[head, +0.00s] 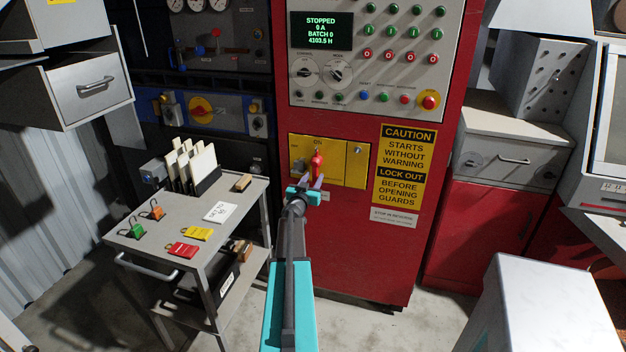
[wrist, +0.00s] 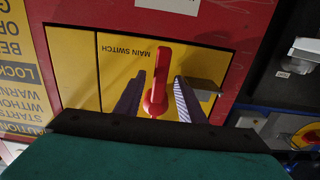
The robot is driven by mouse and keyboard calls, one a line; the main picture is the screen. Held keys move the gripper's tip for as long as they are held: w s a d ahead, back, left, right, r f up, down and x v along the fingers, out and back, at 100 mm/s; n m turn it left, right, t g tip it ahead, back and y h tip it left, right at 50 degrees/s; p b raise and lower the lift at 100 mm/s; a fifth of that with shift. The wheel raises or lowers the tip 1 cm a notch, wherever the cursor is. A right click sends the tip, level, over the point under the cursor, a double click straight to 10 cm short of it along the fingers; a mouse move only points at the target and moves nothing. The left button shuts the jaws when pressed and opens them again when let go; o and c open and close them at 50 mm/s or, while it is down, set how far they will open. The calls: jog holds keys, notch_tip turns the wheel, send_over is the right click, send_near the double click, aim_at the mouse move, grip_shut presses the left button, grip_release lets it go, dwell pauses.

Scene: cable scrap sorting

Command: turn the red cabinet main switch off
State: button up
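The red main switch handle (head: 318,161) sits on a yellow panel (head: 355,174) low on the red cabinet's front. In the head view it stands roughly upright, just under the ON mark. My gripper (head: 310,183) is at the handle, its tips over the lower part. In the wrist view, which shows the MAIN SWITCH lettering upside down, the red handle (wrist: 161,75) lies between the two fingers of my gripper (wrist: 160,82). The fingers are apart, with a visible gap on each side of the handle. The handle's lower part is partly hidden by my gripper in the head view.
The red cabinet (head: 340,245) has a display reading STOPPED (head: 321,31) above the switch. A caution sign (head: 404,165) is right of the panel. A grey cart (head: 150,250) with coloured padlocks stands at left. A grey box (head: 545,310) is at lower right.

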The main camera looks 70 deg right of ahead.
jog(key=shift+c, duration=0.2)
grip_shut()
